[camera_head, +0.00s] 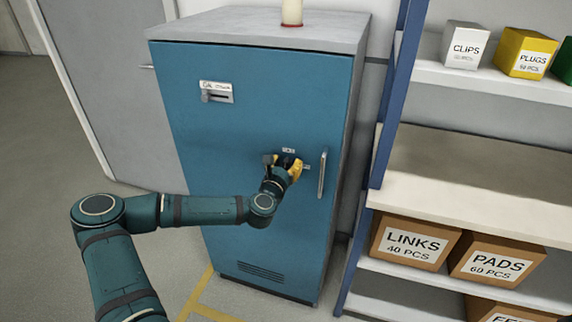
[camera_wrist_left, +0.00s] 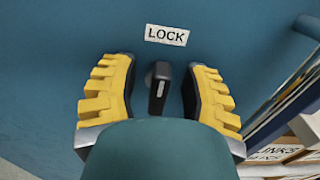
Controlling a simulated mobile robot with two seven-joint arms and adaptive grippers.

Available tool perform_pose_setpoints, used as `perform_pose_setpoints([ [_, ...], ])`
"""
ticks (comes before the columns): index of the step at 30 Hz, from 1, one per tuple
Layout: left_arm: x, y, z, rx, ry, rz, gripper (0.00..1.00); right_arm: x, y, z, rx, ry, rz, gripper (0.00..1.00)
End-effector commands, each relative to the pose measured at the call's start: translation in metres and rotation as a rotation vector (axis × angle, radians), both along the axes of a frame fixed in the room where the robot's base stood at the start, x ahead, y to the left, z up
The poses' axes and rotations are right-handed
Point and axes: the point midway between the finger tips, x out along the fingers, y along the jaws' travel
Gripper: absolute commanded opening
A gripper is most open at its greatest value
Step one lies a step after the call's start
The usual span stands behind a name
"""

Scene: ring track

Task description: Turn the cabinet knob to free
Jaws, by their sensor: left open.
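The blue cabinet (camera_head: 255,75) stands closed, with a grey top. Its dark knob (camera_wrist_left: 158,88) shows in the left wrist view below a white LOCK label (camera_wrist_left: 167,35). The knob's grip bar runs roughly up and down in that view. My left gripper (camera_head: 283,168) is at the cabinet front in the head view and mostly hides the knob there. In the left wrist view its yellow-padded fingers are open, one on each side of the knob, with gaps visible on both sides. My right gripper is not in view.
A vertical door handle (camera_head: 322,173) is just right of my left gripper. A small labelled slot plate (camera_head: 216,92) is at the cabinet's upper left. A pale cylinder (camera_head: 292,12) stands on top. Shelves with labelled boxes (camera_head: 412,244) stand at the right.

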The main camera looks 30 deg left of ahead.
Motion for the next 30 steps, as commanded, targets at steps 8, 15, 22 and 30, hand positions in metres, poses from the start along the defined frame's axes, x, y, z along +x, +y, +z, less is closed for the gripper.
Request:
perform_pose_setpoints([
  [8,-0.0003,-0.0001,0.0,0.0,0.0,0.0,0.0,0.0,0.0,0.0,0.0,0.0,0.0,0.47],
  [15,-0.0002,0.0001,0.0002,0.001,0.0,0.001,0.0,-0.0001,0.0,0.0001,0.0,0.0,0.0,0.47],
  [22,0.0003,-0.0007,0.0008,0.043,0.009,0.0,0.0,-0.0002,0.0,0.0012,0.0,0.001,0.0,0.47],
  [30,0.0009,-0.0026,0.0011,0.205,0.048,0.001,0.0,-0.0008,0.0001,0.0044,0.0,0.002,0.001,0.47],
])
